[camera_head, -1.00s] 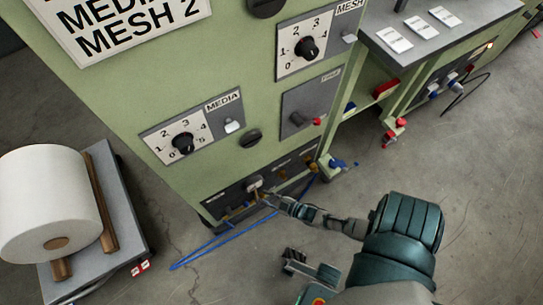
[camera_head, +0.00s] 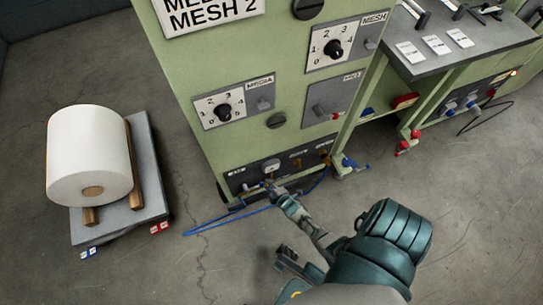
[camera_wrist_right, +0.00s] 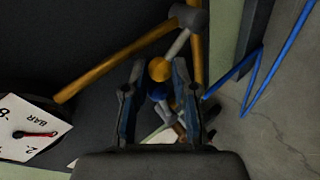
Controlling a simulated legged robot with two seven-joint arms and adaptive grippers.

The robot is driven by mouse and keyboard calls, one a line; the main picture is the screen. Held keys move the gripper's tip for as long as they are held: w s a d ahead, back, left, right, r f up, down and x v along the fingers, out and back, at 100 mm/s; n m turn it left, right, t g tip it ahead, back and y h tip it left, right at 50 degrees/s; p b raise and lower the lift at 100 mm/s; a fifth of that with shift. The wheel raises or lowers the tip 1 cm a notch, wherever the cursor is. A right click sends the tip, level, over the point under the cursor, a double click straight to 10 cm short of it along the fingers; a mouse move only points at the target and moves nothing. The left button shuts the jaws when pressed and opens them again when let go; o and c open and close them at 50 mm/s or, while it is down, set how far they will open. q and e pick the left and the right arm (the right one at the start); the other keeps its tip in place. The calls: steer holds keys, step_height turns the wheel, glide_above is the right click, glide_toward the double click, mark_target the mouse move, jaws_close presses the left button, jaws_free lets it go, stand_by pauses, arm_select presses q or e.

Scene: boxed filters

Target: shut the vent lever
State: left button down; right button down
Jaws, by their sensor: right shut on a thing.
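The green machine (camera_head: 200,60) has a dark low panel (camera_head: 236,180) with several small levers and valves. My right gripper (camera_head: 270,186) is at this panel, reaching in from the lower right. I cannot tell for certain which part is the vent lever. My left gripper is not recognisable in view.
A long brass-coloured bar (camera_wrist_right: 110,65) crosses near the fingers, and a BAR gauge (camera_wrist_right: 32,130) is at left. A blue hose (camera_head: 225,221) lies on the floor below the panel. A white roll (camera_head: 90,150) rests on a grey pallet (camera_head: 150,165). A bench (camera_head: 455,58) stands right.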

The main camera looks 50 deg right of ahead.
steer(key=shift+w+a+n+h, duration=0.15)
steer(key=shift+n+h, duration=0.15)
steer(key=shift+w, duration=0.1)
stand_by(0.3)
steer(key=c, duration=1)
jaws_free()
steer(key=shift+f, duration=0.1)
steer(key=shift+c, duration=0.2)
steer(key=shift+o, duration=0.7)
steer(key=shift+f, duration=0.15)
steer(key=v, duration=1.1)
steer(key=shift+s+a+r, duration=0.15)
steer(key=shift+s+r, duration=0.05)
steer(key=shift+r, duration=0.2)
